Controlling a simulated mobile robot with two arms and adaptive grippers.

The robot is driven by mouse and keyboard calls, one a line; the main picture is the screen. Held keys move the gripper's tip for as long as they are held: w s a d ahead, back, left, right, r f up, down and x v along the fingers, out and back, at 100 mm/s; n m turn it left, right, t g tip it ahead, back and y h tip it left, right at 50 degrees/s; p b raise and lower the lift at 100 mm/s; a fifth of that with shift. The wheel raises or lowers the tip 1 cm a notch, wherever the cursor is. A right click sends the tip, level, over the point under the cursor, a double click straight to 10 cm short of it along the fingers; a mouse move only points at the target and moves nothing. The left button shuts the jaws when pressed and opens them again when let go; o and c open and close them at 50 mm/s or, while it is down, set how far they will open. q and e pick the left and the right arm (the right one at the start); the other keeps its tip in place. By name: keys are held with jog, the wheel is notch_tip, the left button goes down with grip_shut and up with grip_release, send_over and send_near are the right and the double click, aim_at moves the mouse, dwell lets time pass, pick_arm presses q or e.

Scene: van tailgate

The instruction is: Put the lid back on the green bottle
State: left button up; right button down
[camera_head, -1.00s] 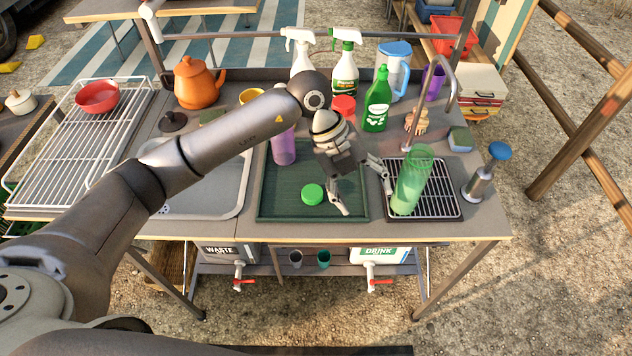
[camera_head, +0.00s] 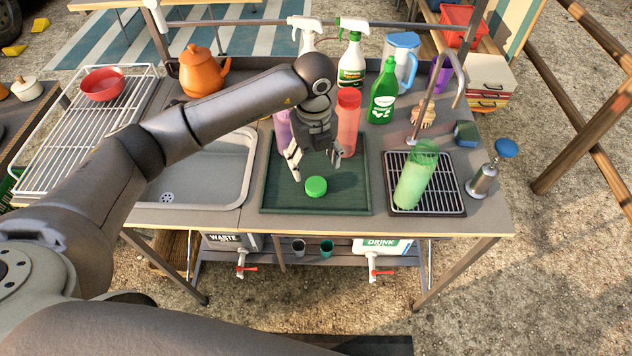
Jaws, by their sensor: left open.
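The green lid (camera_head: 316,186) lies flat on the dark green tray (camera_head: 350,198). The translucent green bottle (camera_head: 412,182) stands on the black drain rack (camera_head: 451,198) to the right of the tray, with no lid on its top. My left gripper (camera_head: 316,161) is over the tray, just behind the lid in the picture. Its two fingers are spread apart with nothing between them. Whether a fingertip touches the tray is hard to tell. My right gripper is not in view.
A purple bottle (camera_head: 282,132) and a red bottle (camera_head: 348,122) stand close behind my left gripper. A green soap bottle (camera_head: 382,96) and spray bottles are at the back. A tap (camera_head: 459,72) rises behind the rack. The sink (camera_head: 215,180) is left of the tray.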

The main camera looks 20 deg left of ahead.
aim_at(316, 183)
pick_arm(q)
jog(key=shift+f, duration=0.65)
jog(key=shift+f, duration=0.15)
jog(key=f, duration=0.1)
jog(key=f+p, duration=0.1)
jog(key=f, duration=0.1)
jog(key=f+p, duration=0.1)
jog(key=shift+s+d+f, duration=0.2)
jog(key=shift+s, duration=0.1)
jog(key=shift+w+f, duration=0.1)
jog(key=shift+f, duration=0.15)
jog(key=c, duration=0.7)
